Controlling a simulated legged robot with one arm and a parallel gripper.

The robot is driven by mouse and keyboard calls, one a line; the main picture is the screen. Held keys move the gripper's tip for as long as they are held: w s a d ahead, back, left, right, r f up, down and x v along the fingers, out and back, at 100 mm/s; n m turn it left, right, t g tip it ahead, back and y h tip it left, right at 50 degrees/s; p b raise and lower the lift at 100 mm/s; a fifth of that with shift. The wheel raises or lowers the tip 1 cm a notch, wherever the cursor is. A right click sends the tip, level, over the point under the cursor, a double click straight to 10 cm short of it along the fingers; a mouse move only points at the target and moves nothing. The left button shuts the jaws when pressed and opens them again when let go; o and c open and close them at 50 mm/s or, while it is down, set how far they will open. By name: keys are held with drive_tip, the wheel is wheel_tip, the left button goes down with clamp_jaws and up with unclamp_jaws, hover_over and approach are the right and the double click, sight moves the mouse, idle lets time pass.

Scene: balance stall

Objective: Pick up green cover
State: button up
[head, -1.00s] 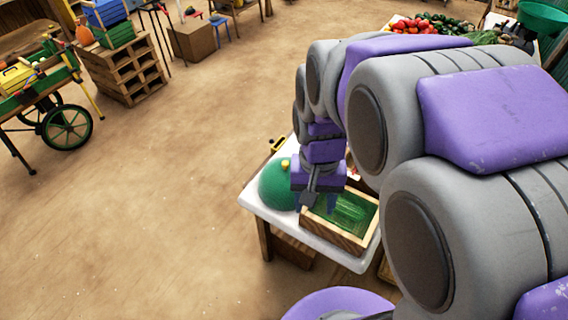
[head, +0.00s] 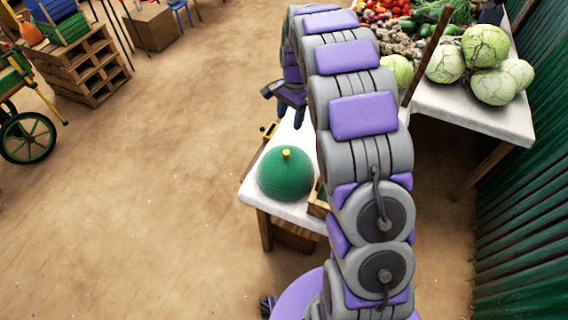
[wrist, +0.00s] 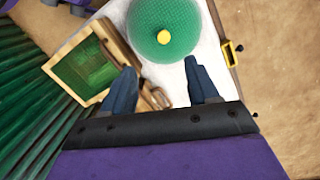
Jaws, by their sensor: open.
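The green cover (head: 286,174) is a dome with a small yellow knob on top. It sits on the white table (head: 252,191), near its left end. In the wrist view the green cover (wrist: 163,38) lies beyond my fingertips, near the top middle. My gripper (wrist: 162,64) is open and empty, its two blue-grey fingers spread wide and apart from the cover. In the head view my gripper (head: 296,118) is at the table's far side, partly hidden by my arm. What is under the cover is hidden.
A wooden box with a green inside (wrist: 84,66) stands beside the cover. A small yellow-framed thing (head: 270,130) is at the table's edge. Cabbages (head: 482,46) and other vegetables lie on another table (head: 460,104) at right. Open floor lies to the left.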

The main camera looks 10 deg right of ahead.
drive_tip(key=w, duration=0.1)
drive_tip(key=b, duration=0.3)
approach(287, 152)
drive_tip(key=f, duration=0.3)
drive_tip(key=a+f, duration=0.1)
drive_tip(key=f, duration=0.1)
drive_tip(key=shift+f, duration=0.15)
drive_tip(key=shift+d+f, duration=0.35)
drive_tip(key=shift+f, duration=0.05)
drive_tip(key=f, duration=0.1)
drive_tip(key=f+b, duration=0.1)
drive_tip(key=f, duration=0.2)
drive_tip(key=shift+s+a+f+b, duration=0.2)
drive_tip(key=shift+s+a+b, duration=0.05)
drive_tip(key=shift+a+b, duration=0.1)
drive_tip(key=shift+a+f, duration=0.15)
drive_tip(key=shift+a, duration=0.1)
drive_tip(key=shift+d, duration=0.25)
drive_tip(key=c, duration=0.6)
clamp_jaws()
drive_tip(key=shift+s, duration=0.1)
